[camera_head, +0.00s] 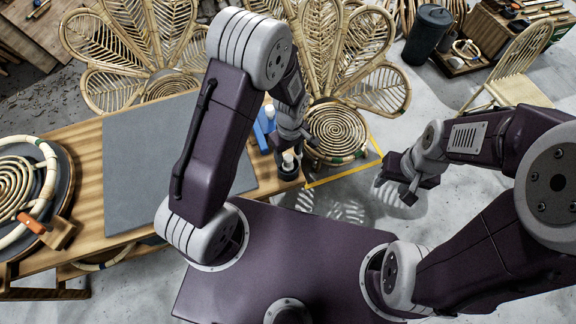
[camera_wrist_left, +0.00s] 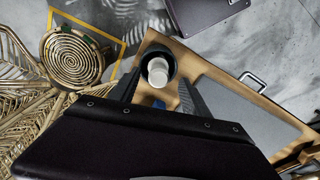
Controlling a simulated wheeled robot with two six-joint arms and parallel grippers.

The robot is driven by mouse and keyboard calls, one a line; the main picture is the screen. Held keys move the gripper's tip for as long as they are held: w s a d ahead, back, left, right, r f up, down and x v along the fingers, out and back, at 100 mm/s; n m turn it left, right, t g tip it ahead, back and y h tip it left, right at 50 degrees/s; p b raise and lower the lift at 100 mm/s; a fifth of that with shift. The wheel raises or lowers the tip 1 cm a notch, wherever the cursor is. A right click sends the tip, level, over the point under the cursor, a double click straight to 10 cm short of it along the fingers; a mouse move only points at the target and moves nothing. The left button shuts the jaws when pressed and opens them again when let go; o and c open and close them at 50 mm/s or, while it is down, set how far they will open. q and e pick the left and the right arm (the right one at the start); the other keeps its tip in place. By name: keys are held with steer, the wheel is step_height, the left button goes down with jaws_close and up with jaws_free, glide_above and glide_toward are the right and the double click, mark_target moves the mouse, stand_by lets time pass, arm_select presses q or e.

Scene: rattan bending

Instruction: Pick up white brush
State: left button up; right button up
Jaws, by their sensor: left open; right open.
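A white round-topped item (camera_head: 288,157), which may be the white brush, stands at the right end of the wooden workbench, partly hidden by my left gripper (camera_head: 293,150). In the left wrist view a white cylinder (camera_wrist_left: 157,72) stands out of a dark round holder at the bench corner. The two fingers of my left gripper (camera_wrist_left: 158,92) are spread on either side below it, apart from it, with nothing between them gripped. A blue item (camera_head: 265,122) is beside it. My right gripper (camera_head: 392,184) is open and empty over the floor to the right.
A grey mat (camera_head: 140,150) covers much of the workbench (camera_head: 90,205). A round rattan coil with an orange-handled tool (camera_head: 35,222) lies at the left. Large rattan chairs (camera_head: 340,125) stand behind the bench, one within a yellow floor outline. Open floor lies at the right.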

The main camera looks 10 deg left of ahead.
arm_select(q)
step_height(320, 180, down, 2)
steer(key=shift+a+f, duration=0.1)
steer(key=shift+f, duration=0.1)
steer(key=shift+w+f, duration=0.1)
steer(key=shift+f, duration=0.05)
jaws_close()
step_height(320, 180, up, 10)
